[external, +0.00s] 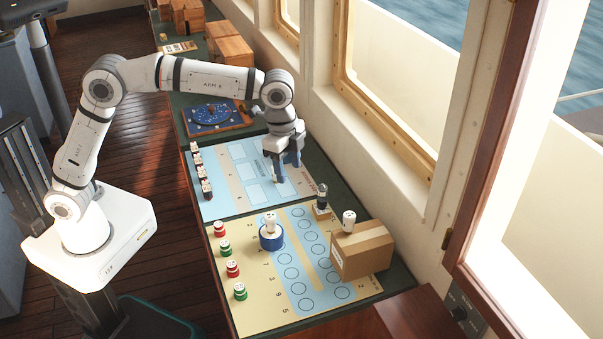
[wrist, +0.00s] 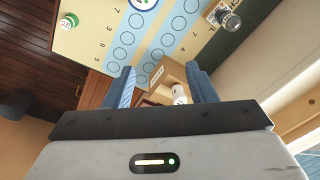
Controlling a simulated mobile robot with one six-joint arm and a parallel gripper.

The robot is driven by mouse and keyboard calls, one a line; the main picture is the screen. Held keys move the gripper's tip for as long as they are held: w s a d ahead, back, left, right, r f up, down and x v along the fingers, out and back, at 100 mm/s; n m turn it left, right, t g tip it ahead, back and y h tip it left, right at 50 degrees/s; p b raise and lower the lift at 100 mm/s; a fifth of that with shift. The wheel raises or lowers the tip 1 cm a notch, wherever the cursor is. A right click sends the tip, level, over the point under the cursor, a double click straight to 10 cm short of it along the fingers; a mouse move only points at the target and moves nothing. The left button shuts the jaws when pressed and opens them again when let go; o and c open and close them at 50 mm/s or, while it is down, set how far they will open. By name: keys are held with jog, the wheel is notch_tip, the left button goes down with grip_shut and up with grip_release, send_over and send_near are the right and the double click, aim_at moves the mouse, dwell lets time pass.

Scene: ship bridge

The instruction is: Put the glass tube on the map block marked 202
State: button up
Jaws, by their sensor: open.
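A small upright piece with a clear glass-like top and dark lower part (external: 321,195), likely the glass tube, stands on a small tan block (external: 321,213) right of the map sheets' middle. In the wrist view the clear piece (wrist: 231,21) is at the top right, beside a white label on its block. I cannot read 202 on any block. My gripper (external: 286,172) is open and empty, pointing down over the light blue sheet, up and left of the clear piece. In the wrist view the blue fingers (wrist: 161,75) are apart with nothing held between them.
A blue disc (external: 271,238) carries another white piece. Red and green pieces line the yellow sheet's left edge; several dark pieces (external: 202,172) line the blue sheet. The window wall bounds the right.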

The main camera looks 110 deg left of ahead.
jog(key=s+d+r, duration=0.3)
jog(key=s+d, duration=0.5)
jog(key=d, duration=0.4)
jog(key=s+d+f, duration=0.2)
jog(key=s+d, duration=0.2)
jog(key=s, duration=0.3)
jog(key=s+d+f+n+t, duration=0.1)
jog(key=s+d+f, duration=0.1)
jog(key=s+d, duration=0.3)
jog(key=s+d+f+t, duration=0.1)
jog(key=s+d, duration=0.3)
jog(key=s, duration=0.7)
jog(key=shift+d+f+n, duration=0.2)
jog(key=shift+f+n, duration=0.1)
jog(key=shift+f, duration=0.6)
